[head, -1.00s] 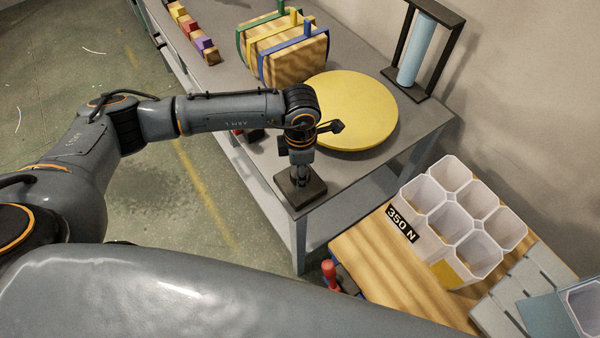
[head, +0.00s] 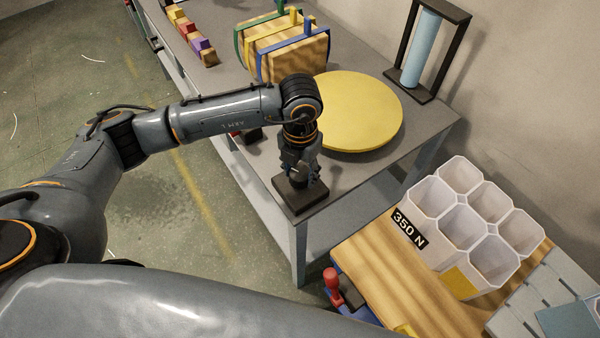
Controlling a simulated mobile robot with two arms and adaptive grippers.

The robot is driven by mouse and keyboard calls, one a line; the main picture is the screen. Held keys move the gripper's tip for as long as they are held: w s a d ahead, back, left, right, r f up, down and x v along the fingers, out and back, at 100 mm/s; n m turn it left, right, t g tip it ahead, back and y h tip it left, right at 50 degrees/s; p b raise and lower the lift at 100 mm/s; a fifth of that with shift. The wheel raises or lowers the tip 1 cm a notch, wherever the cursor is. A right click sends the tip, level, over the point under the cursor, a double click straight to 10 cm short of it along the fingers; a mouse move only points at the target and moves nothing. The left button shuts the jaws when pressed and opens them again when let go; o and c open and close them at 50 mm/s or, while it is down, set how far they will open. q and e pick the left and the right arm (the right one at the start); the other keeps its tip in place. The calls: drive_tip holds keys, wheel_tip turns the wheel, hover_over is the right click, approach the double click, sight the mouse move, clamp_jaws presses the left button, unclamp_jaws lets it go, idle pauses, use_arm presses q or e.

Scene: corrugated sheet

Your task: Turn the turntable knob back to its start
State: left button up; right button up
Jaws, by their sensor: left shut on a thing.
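The yellow round turntable (head: 362,112) lies flat on the grey table, partly behind my left arm. A dark square base (head: 300,199) sits at the table's near corner, in front of the turntable. My left gripper (head: 299,180) points down over this base and is shut on the knob there. The knob itself is mostly hidden by the fingers. My right gripper is not in view.
The grey table (head: 408,143) carries a wooden block with coloured clamps (head: 285,52), a row of small coloured blocks (head: 189,32) and a black frame with a blue roll (head: 422,50). White octagonal cups (head: 465,215) stand on a wooden bench (head: 385,270) at right.

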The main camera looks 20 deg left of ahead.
sight(300, 172)
use_arm(q)
drive_tip(key=shift+n+b, duration=0.35)
drive_tip(key=shift+n, duration=0.85)
drive_tip(key=o, duration=1.2)
drive_tip(key=shift+c, duration=0.2)
wheel_tip(300, 172, up, 12)
